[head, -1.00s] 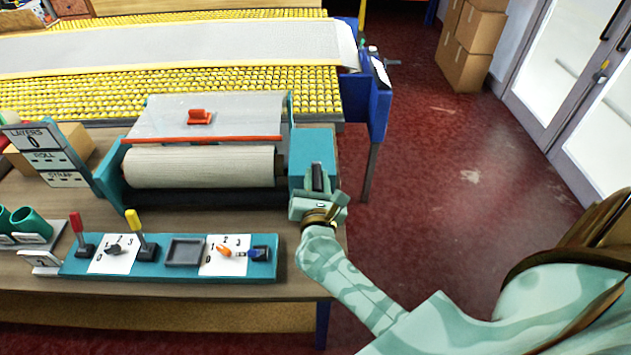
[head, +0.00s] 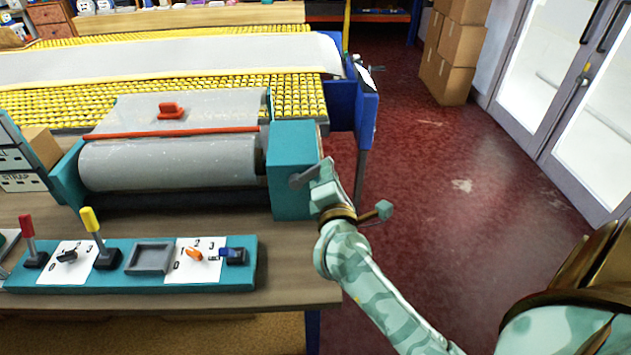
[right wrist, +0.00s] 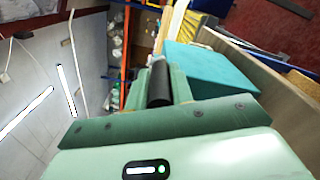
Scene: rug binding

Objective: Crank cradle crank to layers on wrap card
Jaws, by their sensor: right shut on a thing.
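The cradle's teal gearbox (head: 292,170) stands at the right end of the roll (head: 170,163), which looks grey and shiny, with film on it. The grey crank arm (head: 303,177) juts from the gearbox's front right side. My right gripper (head: 325,182) is shut on the crank's handle; a dark cylinder, the handle (right wrist: 159,85), shows at the fingers in the right wrist view. My left gripper is not in view.
A teal control panel (head: 130,285) with red and yellow levers lies in front of the cradle. A film sheet (head: 185,108) with a red-orange bar (head: 180,132) lies behind the roll. A yellow roller bed (head: 60,110) stands beyond. Red floor (head: 440,200) is clear at right.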

